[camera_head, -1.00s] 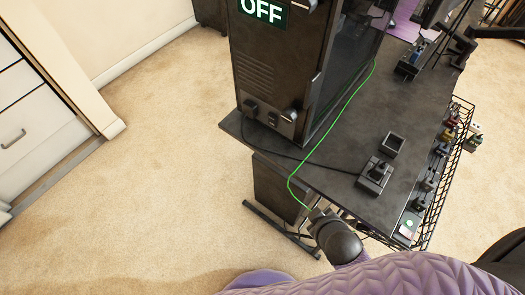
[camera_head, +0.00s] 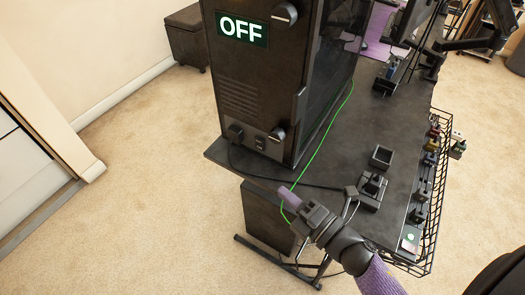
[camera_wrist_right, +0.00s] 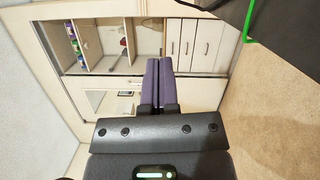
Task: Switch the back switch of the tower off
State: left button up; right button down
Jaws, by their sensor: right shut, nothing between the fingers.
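The dark tower (camera_head: 240,70) stands upright at the left end of the desk, with its back panel facing me. A lit sign on it reads OFF (camera_head: 242,29). A small switch (camera_head: 260,142) sits low on the back panel, between a black plug and a round knob; its position is too small to tell. My right gripper (camera_head: 284,192) is shut and empty, its purple fingers near the desk's edge, below and apart from the switch. In the right wrist view, the gripper's purple fingers (camera_wrist_right: 157,82) lie side by side. My left gripper is not in view.
The desk (camera_head: 345,165) carries a small black box (camera_head: 381,157) and a joystick-like device (camera_head: 371,191). A green cable (camera_head: 325,142) and a black cable run near my right gripper. A wire basket (camera_head: 431,190) hangs at the right. Carpet left of the desk is clear.

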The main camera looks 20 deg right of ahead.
aim_at(259, 144)
jog(key=w, duration=0.3)
jog(key=w+a+b, duration=0.1)
jog(key=w, duration=0.3)
jog(key=w+b, duration=0.1)
jog(key=w, duration=0.3)
jog(key=shift+w+a+r, duration=0.1)
jog(key=shift+a+r, duration=0.1)
jog(key=shift+r, duration=0.1)
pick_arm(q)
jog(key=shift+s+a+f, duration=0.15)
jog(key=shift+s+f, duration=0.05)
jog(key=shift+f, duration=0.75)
pick_arm(e)
jog(key=shift+w+d+r, duration=0.1)
jog(key=shift+w+d, duration=0.1)
jog(key=shift+d, duration=0.05)
